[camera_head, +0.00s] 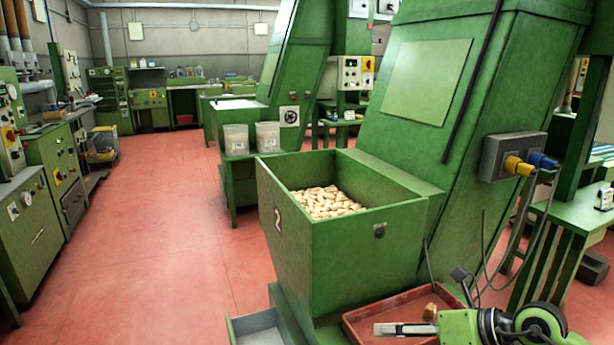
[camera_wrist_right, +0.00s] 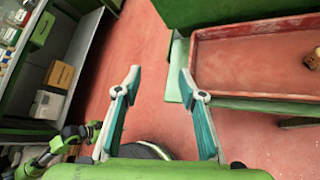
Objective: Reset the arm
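My right gripper (camera_head: 405,329) is at the bottom right of the head view, in front of a shallow red tray (camera_head: 372,324). In the right wrist view, my right gripper (camera_wrist_right: 160,85) has its two fingers spread with nothing between them. The red tray (camera_wrist_right: 245,92) is to the right of the fingers there. A brown cork piece (camera_head: 430,312) lies in the tray and also shows at the right edge of the wrist view (camera_wrist_right: 314,60). Green and dark arm parts at the wrist view's lower left may be my left arm; its gripper state is unclear.
A green bin (camera_head: 345,255) marked 2 holds many pale cork stoppers (camera_head: 325,202). A green machine (camera_head: 430,110) rises behind it. Two clear containers stand on a green stand (camera_head: 240,180). Green cabinets (camera_head: 30,235) line the left; the red floor (camera_head: 170,225) between is clear.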

